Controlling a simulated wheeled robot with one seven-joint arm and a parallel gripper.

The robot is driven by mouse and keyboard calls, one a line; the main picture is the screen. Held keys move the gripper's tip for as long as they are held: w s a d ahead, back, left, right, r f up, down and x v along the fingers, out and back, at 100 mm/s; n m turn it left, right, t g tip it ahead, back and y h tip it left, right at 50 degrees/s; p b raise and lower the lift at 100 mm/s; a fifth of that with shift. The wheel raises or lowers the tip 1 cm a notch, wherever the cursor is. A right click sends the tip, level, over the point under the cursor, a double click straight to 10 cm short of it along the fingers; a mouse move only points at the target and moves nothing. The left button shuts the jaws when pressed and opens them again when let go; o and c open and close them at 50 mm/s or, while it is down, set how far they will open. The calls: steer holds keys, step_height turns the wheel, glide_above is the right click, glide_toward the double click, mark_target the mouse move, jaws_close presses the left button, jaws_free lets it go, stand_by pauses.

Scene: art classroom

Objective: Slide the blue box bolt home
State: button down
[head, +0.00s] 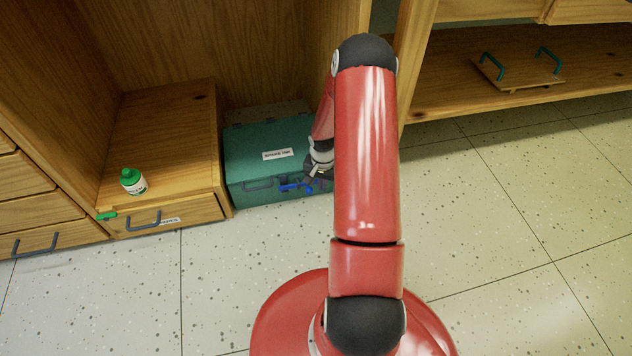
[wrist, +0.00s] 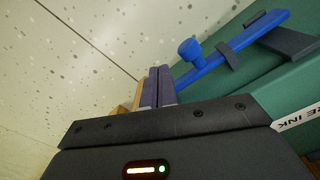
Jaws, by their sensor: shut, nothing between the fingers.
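A teal box (head: 245,165) with a white label sits on the floor beside the wooden cabinet. Its blue bolt (head: 290,187) is on the front face, low and toward the right. In the wrist view the bolt shows as a long blue bar (wrist: 245,40) with an upright round knob (wrist: 188,48). The bar passes through a dark bracket (wrist: 228,54), and its far end lies by a second dark piece (wrist: 290,42). My gripper (head: 313,178) is at the bolt's right end. Its fingers (wrist: 158,86) are shut and empty, close beside the knob end; contact cannot be told.
A green-capped bottle (head: 133,181) stands on the low wooden cabinet (head: 175,150), left of the box. A drawer with a dark handle (head: 144,221) is below it. A wooden shelf unit (head: 450,85) is at the right. The speckled floor (head: 230,270) in front is clear.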

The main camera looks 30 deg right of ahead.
steer(key=shift+r+p, duration=1.35)
steer(key=shift+r, duration=1.05)
step_height(320, 180, up, 17)
steer(key=n+t+h+p, duration=0.1)
steer(key=n+p, duration=0.1)
glide_above(311, 189)
steer(key=s+a+r+n+t+p, duration=0.1)
steer(key=s+a+r, duration=0.15)
steer(key=r, duration=0.45)
steer(key=s+a+r+n+p, duration=0.1)
steer(key=a+r, duration=0.2)
steer(key=r, duration=0.3)
steer(key=s+a+r+n+t+p, duration=0.1)
steer(key=s+a+r+n+p, duration=0.1)
steer(key=s+a+r, duration=0.4)
steer(key=s+a+r+n+t+y+p, duration=0.1)
steer(key=s+a+r, duration=0.4)
steer(key=s+r, duration=0.8)
steer(key=n+t+p, duration=0.1)
steer(key=n+p, duration=0.1)
steer(key=shift+a+n+t, duration=0.3)
steer(key=shift+a, duration=0.1)
